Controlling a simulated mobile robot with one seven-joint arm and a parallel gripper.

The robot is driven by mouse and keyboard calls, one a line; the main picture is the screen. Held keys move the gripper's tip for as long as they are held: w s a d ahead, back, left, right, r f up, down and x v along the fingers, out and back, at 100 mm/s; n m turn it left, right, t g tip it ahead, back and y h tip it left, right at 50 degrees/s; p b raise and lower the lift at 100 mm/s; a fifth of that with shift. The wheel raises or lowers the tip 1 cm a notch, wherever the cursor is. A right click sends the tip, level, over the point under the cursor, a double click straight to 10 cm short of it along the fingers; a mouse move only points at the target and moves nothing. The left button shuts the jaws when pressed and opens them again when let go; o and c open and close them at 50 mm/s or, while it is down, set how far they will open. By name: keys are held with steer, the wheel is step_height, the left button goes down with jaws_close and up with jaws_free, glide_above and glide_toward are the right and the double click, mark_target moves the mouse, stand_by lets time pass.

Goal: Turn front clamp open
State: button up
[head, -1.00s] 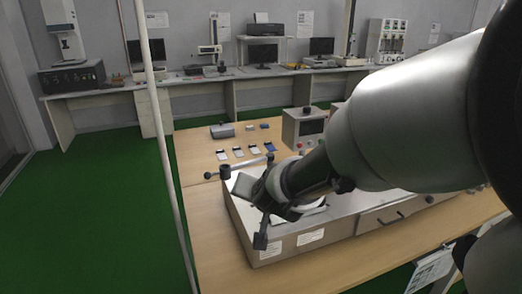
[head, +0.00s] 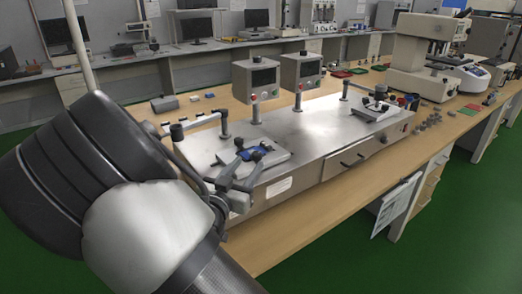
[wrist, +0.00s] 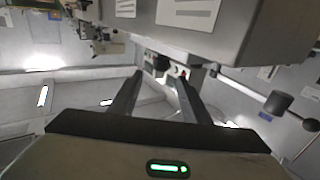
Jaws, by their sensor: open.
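A metal test box (head: 300,128) stands on the wooden table. On its left part, a plate (head: 272,160) holds a small blue device (head: 250,153) with black-knobbed clamps around it. The front clamp (head: 256,157) is at the plate's near edge, partly hidden by my fingers. My gripper (head: 238,176) is open at the box's front left corner, just in front of that clamp. In the wrist view my two fingers (wrist: 160,74) are spread, with small dark clamp-like parts beyond the tips. I cannot tell whether they touch or surround the clamp.
A handle bar with a black knob (head: 177,131) rises at the box's left end; it also shows in the wrist view (wrist: 277,103). Green floor is free in front.

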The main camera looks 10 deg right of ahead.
steer(key=b+x, duration=0.2)
steer(key=x, duration=0.9)
steer(key=shift+w+d, duration=0.2)
steer(key=shift+w, duration=0.05)
steer(key=shift+c, duration=0.4)
steer(key=c, duration=1)
steer(key=shift+o, duration=0.2)
steer(key=shift+f, duration=0.1)
